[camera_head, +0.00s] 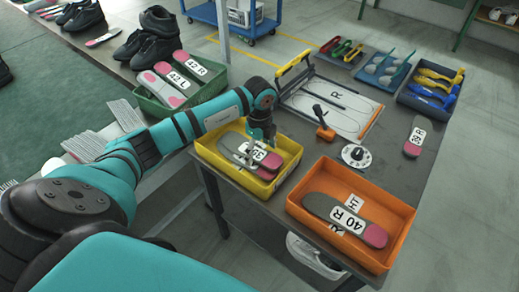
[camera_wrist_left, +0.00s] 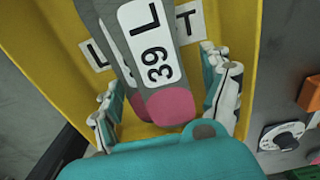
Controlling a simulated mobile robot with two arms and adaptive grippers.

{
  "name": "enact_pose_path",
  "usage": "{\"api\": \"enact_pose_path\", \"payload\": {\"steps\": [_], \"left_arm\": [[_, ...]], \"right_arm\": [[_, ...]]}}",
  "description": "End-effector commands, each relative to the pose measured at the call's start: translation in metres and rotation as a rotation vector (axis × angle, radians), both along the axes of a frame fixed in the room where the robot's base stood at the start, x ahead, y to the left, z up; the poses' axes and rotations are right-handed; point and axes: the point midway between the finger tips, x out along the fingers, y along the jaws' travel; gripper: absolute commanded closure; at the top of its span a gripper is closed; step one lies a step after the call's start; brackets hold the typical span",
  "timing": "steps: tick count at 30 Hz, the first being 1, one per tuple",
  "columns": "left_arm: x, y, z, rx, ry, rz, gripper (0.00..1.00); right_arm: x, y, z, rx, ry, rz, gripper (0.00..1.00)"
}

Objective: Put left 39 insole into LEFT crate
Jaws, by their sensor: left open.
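The left 39 insole (camera_wrist_left: 153,55), grey with a pink end and a white "39 L" label, lies in the yellow LEFT crate (camera_wrist_left: 235,20). It rests over another grey and pink insole (camera_wrist_left: 100,20), and the crate's label is partly covered. In the head view the yellow crate (camera_head: 215,158) stands at the table's near left corner. My left gripper (camera_head: 262,143) is down in that crate and open. Its fingers are on both sides of the insoles, apart from the 39 L insole in the wrist view. My right gripper is out of view.
An orange crate (camera_head: 398,205) with a 40 R insole (camera_head: 320,205) stands to the right. A 39 R insole (camera_head: 415,137) lies at the table's right. A black dial (camera_head: 356,155), an orange-based lever (camera_head: 325,131) and a framed board (camera_head: 330,98) are behind. A green crate (camera_head: 160,117) holds 42 insoles.

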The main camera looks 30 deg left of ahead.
Motion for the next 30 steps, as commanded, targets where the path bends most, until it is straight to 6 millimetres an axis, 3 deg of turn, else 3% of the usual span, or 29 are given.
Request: {"api": "enact_pose_path", "payload": {"steps": [4, 6, 18, 24, 30], "left_arm": [[0.001, 0.0, 0.016, -0.001, -0.003, 0.0, 0.19], [0.002, 0.0, 0.024, -0.001, -0.006, 0.0, 0.19], [0.001, 0.0, 0.109, 0.001, -0.005, 0.001, 0.19], [0.0, 0.0, 0.129, 0.0, -0.001, 0.0, 0.19], [0.0, 0.0, 0.132, 0.0, -0.001, 0.0, 0.19]], "right_arm": [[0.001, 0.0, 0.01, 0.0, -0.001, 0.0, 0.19], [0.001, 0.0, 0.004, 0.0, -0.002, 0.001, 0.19], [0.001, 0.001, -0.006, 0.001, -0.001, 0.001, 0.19], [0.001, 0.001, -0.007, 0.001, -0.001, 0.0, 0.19], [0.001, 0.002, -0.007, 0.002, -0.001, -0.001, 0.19]]}}
